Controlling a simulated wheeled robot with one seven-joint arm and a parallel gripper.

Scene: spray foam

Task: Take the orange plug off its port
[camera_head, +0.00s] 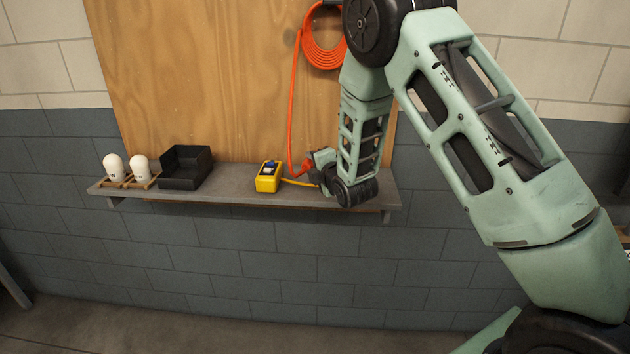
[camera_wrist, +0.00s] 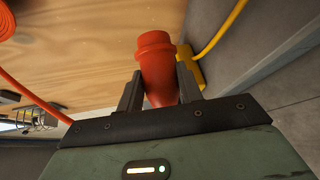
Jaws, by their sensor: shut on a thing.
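The orange plug (camera_wrist: 158,70) is between the two fingers of my gripper (camera_wrist: 160,84) in the wrist view, and the gripper is shut on it. The plug's wide end points up in that view, with no port seen on it. A yellow connector (camera_wrist: 188,68) with a yellow cable shows behind and right of the plug, partly hidden by it and a finger. I cannot tell whether they touch. In the head view my gripper (camera_head: 313,169) is low over the right part of the shelf, with the orange plug (camera_head: 305,166) at its left side.
The grey shelf (camera_head: 225,191) carries a yellow box (camera_head: 268,180) with a blue top, a black bin (camera_head: 184,170) and two white rounded objects (camera_head: 113,167) in a wooden holder. An orange hose (camera_head: 292,110) hangs from a coil on the wooden board (camera_head: 210,70).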

